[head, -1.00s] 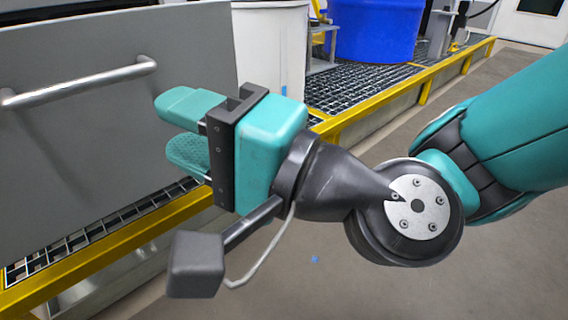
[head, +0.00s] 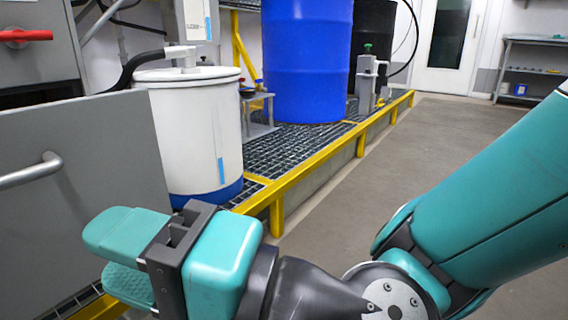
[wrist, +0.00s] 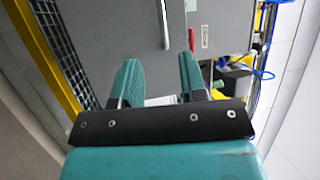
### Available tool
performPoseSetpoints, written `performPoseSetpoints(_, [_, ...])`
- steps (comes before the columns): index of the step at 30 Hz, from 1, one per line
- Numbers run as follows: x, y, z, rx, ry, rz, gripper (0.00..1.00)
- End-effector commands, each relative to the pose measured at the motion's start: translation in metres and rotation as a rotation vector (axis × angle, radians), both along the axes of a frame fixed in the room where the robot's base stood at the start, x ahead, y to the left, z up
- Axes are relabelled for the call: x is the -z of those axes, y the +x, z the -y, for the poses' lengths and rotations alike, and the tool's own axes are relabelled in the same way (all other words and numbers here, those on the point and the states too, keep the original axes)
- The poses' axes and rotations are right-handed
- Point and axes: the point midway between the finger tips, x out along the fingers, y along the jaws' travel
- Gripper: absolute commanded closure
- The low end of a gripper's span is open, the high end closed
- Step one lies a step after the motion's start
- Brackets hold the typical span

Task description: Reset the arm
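My gripper (head: 112,256) is at the lower left of the head view, in front of the grey panel with a bar handle. Its two teal fingers are apart with nothing between them. In the wrist view my gripper (wrist: 160,82) also shows its fingers spread and empty. The fingers point towards the grey panel (head: 100,150) and do not visibly touch it. My teal arm reaches in from the right edge of the head view.
A metal bar handle (head: 30,171) sits on the panel. A white drum (head: 195,130) and a blue drum (head: 307,60) stand on a grated platform with a yellow edge rail (head: 330,160). A red handle (head: 22,36) is at upper left. The floor (head: 450,135) to the right is clear.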

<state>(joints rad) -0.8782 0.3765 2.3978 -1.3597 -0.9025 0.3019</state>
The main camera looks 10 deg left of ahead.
Motion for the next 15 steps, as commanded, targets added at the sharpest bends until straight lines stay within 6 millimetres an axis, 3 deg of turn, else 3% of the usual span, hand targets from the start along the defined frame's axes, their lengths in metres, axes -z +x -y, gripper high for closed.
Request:
performPoseSetpoints(5, [-0.054, 0.004, 0.019, -0.048, -0.104, 0.182, 0.61])
performPoseSetpoints(8, [-0.083, 0.010, 0.041, -0.093, -0.239, 0.335, 0.61])
performPoseSetpoints(15, [-0.127, 0.036, 0.122, -0.180, -0.668, 0.584, 0.61])
